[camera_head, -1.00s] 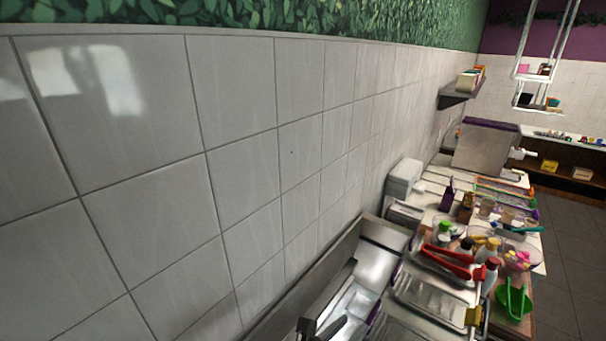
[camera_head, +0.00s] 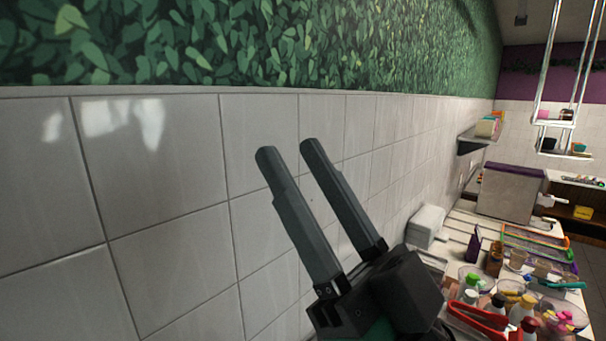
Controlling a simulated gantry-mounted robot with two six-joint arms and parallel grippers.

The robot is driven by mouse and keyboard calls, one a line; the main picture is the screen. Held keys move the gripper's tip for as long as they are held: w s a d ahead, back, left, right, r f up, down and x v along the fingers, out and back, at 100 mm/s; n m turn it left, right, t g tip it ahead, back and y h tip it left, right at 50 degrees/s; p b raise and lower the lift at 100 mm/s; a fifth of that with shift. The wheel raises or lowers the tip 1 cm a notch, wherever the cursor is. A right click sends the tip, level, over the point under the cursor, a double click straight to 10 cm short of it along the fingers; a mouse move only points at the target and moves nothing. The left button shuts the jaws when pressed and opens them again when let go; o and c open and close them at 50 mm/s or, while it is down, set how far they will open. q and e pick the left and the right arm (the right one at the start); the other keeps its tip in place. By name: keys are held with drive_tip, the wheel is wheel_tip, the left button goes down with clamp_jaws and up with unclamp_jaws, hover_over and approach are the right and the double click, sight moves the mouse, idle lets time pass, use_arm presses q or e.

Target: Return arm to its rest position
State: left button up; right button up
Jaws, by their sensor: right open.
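My right gripper (camera_head: 287,150) is large in the middle of the head view, raised in front of the white tiled wall. Its two long grey fingers point up and to the left, with a clear gap between them. Nothing is between the fingers, so it is open and empty. Its dark body (camera_head: 385,300) runs toward the bottom of the view and hides part of the counter's near end. My left gripper is not in view.
The tiled wall (camera_head: 170,190) fills the left, with a leafy green band (camera_head: 250,40) above. On the right, a counter holds a white box (camera_head: 426,225), red tongs (camera_head: 478,320), bottles and bowls. A small shelf (camera_head: 478,143) juts from the wall farther back.

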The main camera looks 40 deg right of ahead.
wheel_tip(320, 180, up, 2)
drive_tip(key=shift+r+p, duration=0.1)
drive_tip(key=shift+p, duration=1)
drive_tip(key=shift+w, duration=0.1)
